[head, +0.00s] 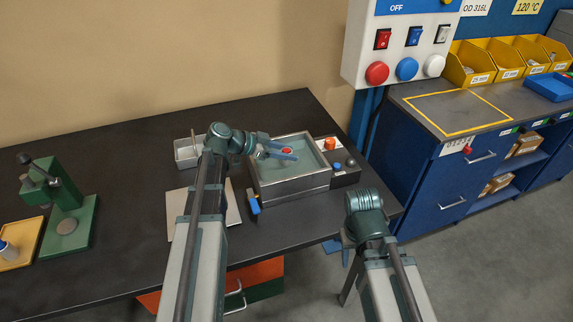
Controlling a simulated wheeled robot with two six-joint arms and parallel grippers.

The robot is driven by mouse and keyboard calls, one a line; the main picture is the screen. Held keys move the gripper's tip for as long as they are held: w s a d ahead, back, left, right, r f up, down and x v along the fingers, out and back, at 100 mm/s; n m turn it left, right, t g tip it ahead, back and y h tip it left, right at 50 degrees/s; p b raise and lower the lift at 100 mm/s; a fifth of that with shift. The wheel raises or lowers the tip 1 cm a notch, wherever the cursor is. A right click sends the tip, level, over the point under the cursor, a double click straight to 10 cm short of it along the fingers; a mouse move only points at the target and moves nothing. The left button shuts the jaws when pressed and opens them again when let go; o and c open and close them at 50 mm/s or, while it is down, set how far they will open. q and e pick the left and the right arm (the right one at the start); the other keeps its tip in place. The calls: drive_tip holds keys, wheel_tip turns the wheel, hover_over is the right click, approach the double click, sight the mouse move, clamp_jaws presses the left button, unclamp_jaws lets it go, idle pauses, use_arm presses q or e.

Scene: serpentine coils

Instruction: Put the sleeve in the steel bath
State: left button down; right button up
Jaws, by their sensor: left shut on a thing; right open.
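The steel bath (290,194) is a square metal tank of greenish liquid on the dark bench. My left gripper (284,149) is over the bath's opening, its blue fingers shut on a small red piece (287,151), which looks like the sleeve. The fingers hide part of it, and I cannot tell whether it touches the liquid. My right gripper (338,246) is open near the bench's front edge, right of and below the bath, partly hidden by its own wrist.
A control box with an orange knob (330,144) adjoins the bath's right side. A blue-handled valve (253,205) sticks out at its front left corner. A small metal tray (185,155) and a pale plate (233,212) lie left. A green press (65,205) stands far left.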

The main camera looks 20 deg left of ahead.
sight(287, 162)
use_arm(q)
drive_tip(key=shift+f+b, duration=1.7)
drive_tip(key=shift+f, duration=0.1)
drive_tip(key=shift+f, duration=0.2)
drive_tip(key=shift+c, duration=1.9)
unclamp_jaws()
drive_tip(key=shift+r, duration=0.15)
drive_tip(key=shift+a+r, duration=0.1)
drive_tip(key=shift+r, duration=0.15)
drive_tip(key=shift+p+v, duration=2.9)
drive_tip(key=shift+v, duration=3)
